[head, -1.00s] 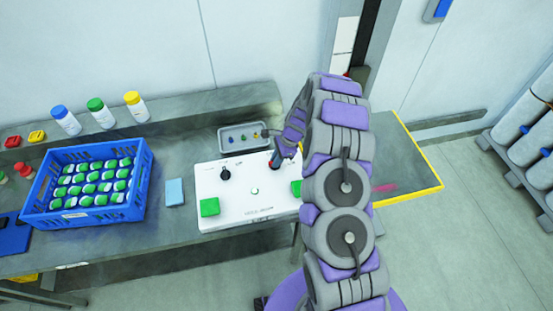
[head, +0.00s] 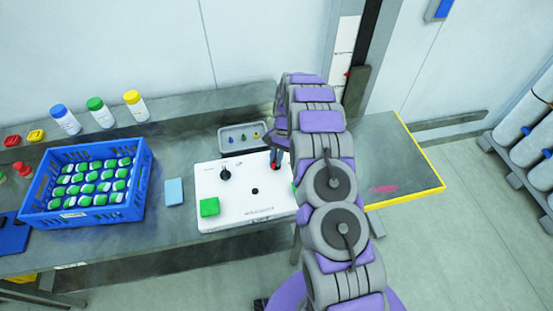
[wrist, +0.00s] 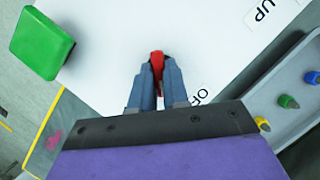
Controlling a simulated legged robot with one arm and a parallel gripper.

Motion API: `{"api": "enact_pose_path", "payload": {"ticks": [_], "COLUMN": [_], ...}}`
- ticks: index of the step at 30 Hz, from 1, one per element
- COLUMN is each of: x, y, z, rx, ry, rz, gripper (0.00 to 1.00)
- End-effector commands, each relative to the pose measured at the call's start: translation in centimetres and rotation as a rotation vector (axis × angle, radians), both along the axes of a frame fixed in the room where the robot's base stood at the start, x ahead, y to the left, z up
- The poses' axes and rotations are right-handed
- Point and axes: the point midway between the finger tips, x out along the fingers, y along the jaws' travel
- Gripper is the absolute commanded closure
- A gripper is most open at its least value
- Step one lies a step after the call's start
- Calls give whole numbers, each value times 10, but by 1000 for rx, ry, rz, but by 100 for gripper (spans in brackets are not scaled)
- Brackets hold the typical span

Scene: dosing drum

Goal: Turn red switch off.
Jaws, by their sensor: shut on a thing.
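The red switch (wrist: 156,62) shows in the wrist view between the tips of my gripper (wrist: 155,78). The two blue-grey fingers are shut on it from both sides. Its lower part is hidden by the fingers. A label reading "OF", cut off by my gripper, lies right of the fingers, and an "UP" label is farther up. In the head view my gripper (head: 277,158) is at the right rear of the white panel (head: 235,205), with a bit of red just below its tips. The panel also carries a black knob (head: 225,174) and a dark round spot at its middle.
Green blocks sit at the panel's corners, one at front left (head: 209,207) and one in the wrist view (wrist: 41,44). A grey tray (head: 243,138) with small coloured parts is behind the panel. A blue crate (head: 88,215) and a light blue block (head: 174,192) stand left.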

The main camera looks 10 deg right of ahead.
Motion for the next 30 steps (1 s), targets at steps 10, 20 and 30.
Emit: {"api": "enact_pose_path", "payload": {"ticks": [10,20,30], "x": [4,4,4], "y": [2,3,4], "z": [1,1,1], "rx": [-2,-1,-2], "ry": [-7,-9,-8], "rz": [327,570,695], "gripper": [100,100,100]}}
